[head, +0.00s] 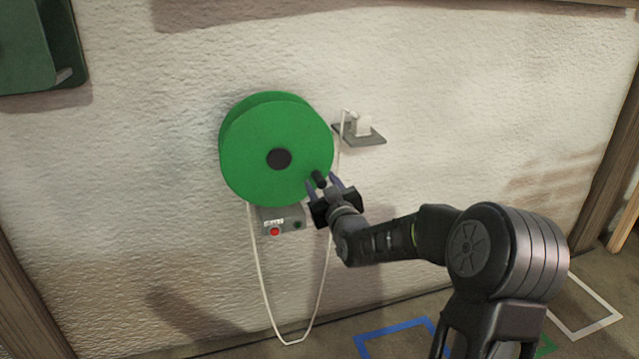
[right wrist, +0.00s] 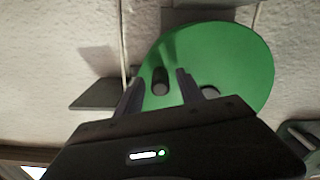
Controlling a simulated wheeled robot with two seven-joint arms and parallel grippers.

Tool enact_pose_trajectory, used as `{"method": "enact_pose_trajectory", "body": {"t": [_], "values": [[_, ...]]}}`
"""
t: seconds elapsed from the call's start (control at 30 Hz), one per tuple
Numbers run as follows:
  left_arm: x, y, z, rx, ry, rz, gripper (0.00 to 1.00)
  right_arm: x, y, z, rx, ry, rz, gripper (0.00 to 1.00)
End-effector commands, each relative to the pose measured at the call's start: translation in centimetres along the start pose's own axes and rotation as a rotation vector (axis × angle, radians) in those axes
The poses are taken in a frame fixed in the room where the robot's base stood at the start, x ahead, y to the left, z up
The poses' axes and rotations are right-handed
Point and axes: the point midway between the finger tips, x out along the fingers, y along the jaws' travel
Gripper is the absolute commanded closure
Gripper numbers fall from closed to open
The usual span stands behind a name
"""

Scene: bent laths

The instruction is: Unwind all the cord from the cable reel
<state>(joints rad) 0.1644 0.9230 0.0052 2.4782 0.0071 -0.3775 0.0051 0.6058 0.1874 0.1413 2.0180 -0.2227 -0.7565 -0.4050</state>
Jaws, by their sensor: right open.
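The green cable reel (head: 262,130) is mounted on the wall, with a black hub (head: 279,159) in its face. A black crank handle (head: 319,179) sticks out near its lower right rim. White cord (head: 260,275) hangs from the reel in a loop down to near the floor and rises to a white plug (head: 362,126) on a small grey shelf. My right gripper (head: 322,181) is open, with its fingers on either side of the handle. In the right wrist view the handle (right wrist: 160,82) shows between the fingers, apparently not clamped. How much cord is wound inside is hidden. My left gripper is not in view.
A grey control box (head: 284,220) with a red and a dark button sits just below the reel. The small grey shelf (head: 372,140) juts out to its right. A dark green box (head: 40,45) hangs at upper left. Blue, white and green outlines mark the floor.

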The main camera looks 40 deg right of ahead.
Motion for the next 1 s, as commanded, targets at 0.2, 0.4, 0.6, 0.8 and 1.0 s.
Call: {"method": "enact_pose_trajectory", "body": {"t": [0.2, 0.4, 0.6, 0.8, 1.0], "values": [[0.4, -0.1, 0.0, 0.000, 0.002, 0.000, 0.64, 2.0, 0.0, 0.0, 0.000, 0.000, 0.000, 0.55], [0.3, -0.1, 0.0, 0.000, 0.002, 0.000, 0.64, 2.1, 0.0, 0.0, 0.000, -0.001, 0.000, 0.55], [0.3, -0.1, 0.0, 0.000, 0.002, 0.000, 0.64, 2.1, 0.0, 0.0, 0.000, -0.001, 0.000, 0.65], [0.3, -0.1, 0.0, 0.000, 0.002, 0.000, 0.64, 2.1, 0.0, 0.0, 0.000, -0.001, 0.000, 0.82], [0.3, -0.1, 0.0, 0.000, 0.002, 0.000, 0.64, 2.1, 0.0, 0.0, 0.000, -0.001, 0.000, 0.98]]}}
